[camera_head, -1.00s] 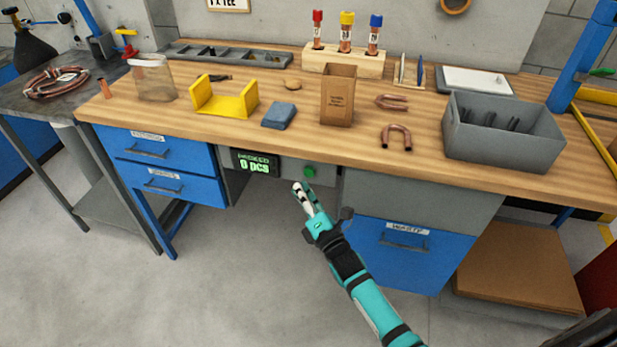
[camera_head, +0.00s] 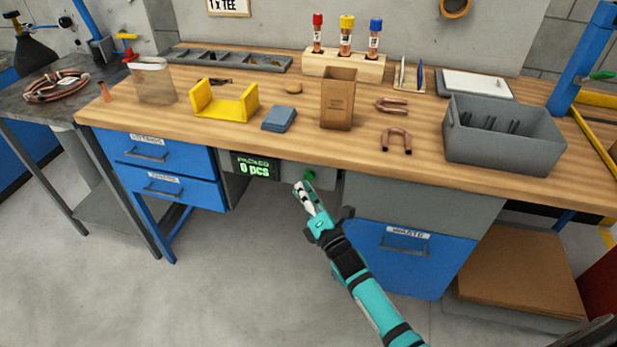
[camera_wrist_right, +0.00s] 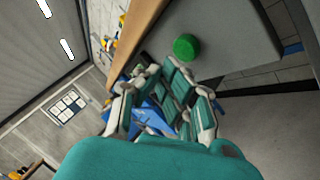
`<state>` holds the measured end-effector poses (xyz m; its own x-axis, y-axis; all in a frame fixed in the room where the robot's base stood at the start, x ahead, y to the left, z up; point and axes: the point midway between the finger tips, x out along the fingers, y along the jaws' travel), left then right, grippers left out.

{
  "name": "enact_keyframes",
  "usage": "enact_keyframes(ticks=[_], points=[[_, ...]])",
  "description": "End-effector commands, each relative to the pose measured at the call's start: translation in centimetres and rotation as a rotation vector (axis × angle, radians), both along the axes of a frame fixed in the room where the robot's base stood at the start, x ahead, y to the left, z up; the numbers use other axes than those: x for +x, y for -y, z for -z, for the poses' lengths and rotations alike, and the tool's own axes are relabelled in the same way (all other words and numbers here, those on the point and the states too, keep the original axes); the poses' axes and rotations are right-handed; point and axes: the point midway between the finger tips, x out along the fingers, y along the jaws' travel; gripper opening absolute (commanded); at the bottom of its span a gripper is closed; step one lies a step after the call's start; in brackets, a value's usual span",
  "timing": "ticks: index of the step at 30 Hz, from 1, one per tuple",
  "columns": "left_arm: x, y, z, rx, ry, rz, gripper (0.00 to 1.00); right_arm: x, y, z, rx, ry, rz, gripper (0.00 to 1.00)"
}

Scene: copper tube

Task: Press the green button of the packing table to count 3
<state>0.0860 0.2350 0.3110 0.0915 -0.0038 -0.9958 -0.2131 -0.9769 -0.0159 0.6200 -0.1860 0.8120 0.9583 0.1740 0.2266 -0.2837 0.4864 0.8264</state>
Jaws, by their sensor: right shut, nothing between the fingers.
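The green button (camera_head: 309,175) sits on a grey panel under the front edge of the packing table (camera_head: 290,140). It also shows large in the right wrist view (camera_wrist_right: 187,47), just beyond the fingers. Left of it, the counter display (camera_head: 256,167) reads "PACKED 0 pcs" in green. My right gripper (camera_head: 300,188) is shut and empty, its fingertips just below and left of the button in the head view. A small gap seems to lie between tips and button, but I cannot tell its depth. My left gripper is not in view.
The tabletop holds a yellow bracket (camera_head: 224,102), blue cloths (camera_head: 279,119), a brown paper bag (camera_head: 338,98), copper bends (camera_head: 396,140) and a grey bin (camera_head: 505,133). Blue drawers (camera_head: 165,165) flank the panel at left and a waste cabinet (camera_head: 408,255) at right.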

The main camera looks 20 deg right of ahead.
Motion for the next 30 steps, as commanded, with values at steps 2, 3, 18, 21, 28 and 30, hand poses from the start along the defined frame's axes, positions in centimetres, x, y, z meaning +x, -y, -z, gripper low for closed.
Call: enact_keyframes(ticks=[2,3,18,21,28,30], points=[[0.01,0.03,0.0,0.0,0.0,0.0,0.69,-0.01,-0.02,0.01,0.0,0.0,0.0,0.0],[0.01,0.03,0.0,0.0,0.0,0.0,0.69,-0.01,-0.02,0.01,0.0,0.0,0.0,0.0],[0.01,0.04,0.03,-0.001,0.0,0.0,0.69,0.03,0.01,0.02,0.0,0.0,0.0,0.0],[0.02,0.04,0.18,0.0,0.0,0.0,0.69,0.22,0.15,0.05,0.0,0.0,0.0,0.0],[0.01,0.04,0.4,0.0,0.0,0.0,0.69,0.7,0.5,0.03,-0.001,-0.001,0.001,0.0],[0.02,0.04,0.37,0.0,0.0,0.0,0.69,0.7,0.5,0.01,0.0,-0.001,0.001,0.0]])
